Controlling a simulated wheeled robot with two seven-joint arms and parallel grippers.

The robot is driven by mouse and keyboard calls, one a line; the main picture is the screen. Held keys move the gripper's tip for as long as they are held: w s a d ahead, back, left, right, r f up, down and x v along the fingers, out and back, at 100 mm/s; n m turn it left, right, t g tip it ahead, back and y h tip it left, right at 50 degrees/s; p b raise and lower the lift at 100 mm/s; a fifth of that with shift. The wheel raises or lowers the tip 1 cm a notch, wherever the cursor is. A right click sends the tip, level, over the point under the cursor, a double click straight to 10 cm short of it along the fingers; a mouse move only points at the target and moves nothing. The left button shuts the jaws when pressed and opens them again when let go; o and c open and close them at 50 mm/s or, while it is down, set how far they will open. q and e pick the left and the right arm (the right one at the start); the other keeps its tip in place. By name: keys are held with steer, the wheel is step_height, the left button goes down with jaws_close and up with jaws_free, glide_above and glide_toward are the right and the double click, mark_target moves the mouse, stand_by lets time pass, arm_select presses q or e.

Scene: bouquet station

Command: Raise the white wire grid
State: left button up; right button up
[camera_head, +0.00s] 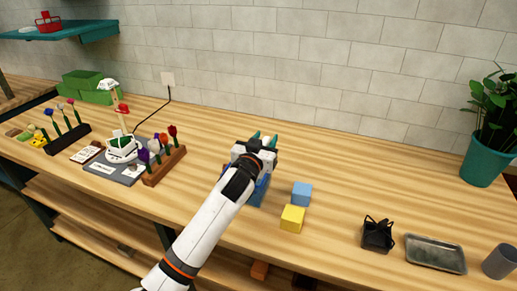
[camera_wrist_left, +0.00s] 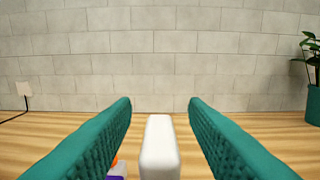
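I cannot make out a white wire grid for certain in either view. A station on the left of the bench has a white round holder (camera_head: 121,148) with a dark green centre and a post with a white top (camera_head: 107,85). My left gripper (camera_head: 263,138) is over the middle of the bench, to the right of the station, its teal fingers pointing towards the wall. In the left wrist view its fingers (camera_wrist_left: 160,105) are wide apart, with a white block low between them that may be part of my gripper. My right gripper is not in view.
A wooden rack (camera_head: 165,167) of flowers stands left of my gripper. Further right are a black wire basket (camera_head: 377,235), a metal tray (camera_head: 435,254), a grey cup (camera_head: 500,262) and a potted plant (camera_head: 483,160).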

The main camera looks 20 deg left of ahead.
arm_select(q)
steer(key=s+b, duration=0.2)
steer(key=s, duration=0.9)
steer(key=shift+s+a, duration=0.2)
steer(key=shift+s, duration=0.1)
steer(key=s+f+g, duration=0.7)
steer(key=s+f, duration=0.6)
steer(key=f, duration=0.3)
steer(key=s+f+m+g, duration=0.1)
steer(key=s+f+g, duration=0.3)
steer(key=s, duration=0.5)
steer(key=s+f+m+g, duration=0.1)
steer(key=s+f+g, duration=0.3)
steer(key=s, duration=0.5)
step_height(320, 180, down, 27)
steer(key=s, duration=0.2)
steer(key=s+a+f+g, duration=0.2)
steer(key=s+a+f, duration=0.1)
steer(key=s+f, duration=1.2)
steer(key=shift+s+a+f+y, duration=0.2)
steer(key=shift+s+y, duration=0.1)
steer(key=shift+s, duration=0.1)
